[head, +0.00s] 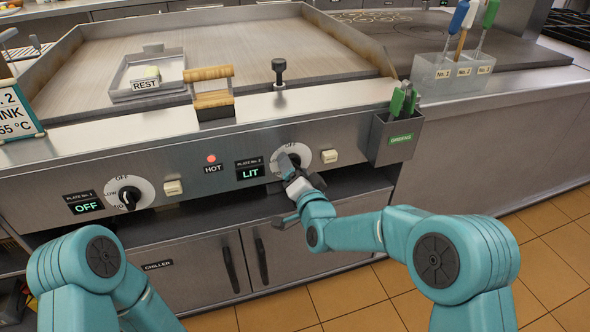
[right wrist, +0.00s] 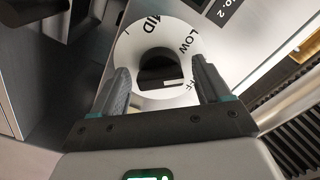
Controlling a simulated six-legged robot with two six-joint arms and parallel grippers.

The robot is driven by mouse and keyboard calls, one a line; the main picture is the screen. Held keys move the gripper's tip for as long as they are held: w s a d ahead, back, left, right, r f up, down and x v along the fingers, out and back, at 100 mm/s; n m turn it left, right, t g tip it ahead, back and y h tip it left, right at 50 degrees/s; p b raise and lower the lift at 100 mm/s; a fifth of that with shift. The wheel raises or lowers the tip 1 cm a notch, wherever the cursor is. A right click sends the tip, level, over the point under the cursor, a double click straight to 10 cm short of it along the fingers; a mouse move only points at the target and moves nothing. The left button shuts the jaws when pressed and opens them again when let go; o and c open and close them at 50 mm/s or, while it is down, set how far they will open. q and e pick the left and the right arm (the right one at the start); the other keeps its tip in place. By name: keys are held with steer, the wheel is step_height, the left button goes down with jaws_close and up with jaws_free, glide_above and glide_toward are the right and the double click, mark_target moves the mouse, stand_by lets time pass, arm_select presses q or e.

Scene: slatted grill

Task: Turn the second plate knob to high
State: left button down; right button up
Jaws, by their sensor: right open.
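The second plate's dial (head: 302,159) is white with a black knob, on the front panel right of a label reading PLATE NO. 2 and a display reading LIT (head: 250,172). My right gripper (head: 289,168) is in front of the dial and hides part of it. In the right wrist view the black knob (right wrist: 158,68) sits between the two open fingers, with gaps on both sides. MID, LOW and OFF show around the dial; HIGH is not visible. I cannot tell the pointer's exact setting. My left gripper is out of view.
Plate no. 1's knob (head: 129,197) is at left, its display (head: 86,207) reading OFF. A red HOT lamp (head: 211,158) is lit. Cream buttons (head: 330,156) flank the dials. A grey holder (head: 395,137) with green-handled tools juts out at right. Chiller doors (head: 200,272) are below.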

steer(key=c, duration=1)
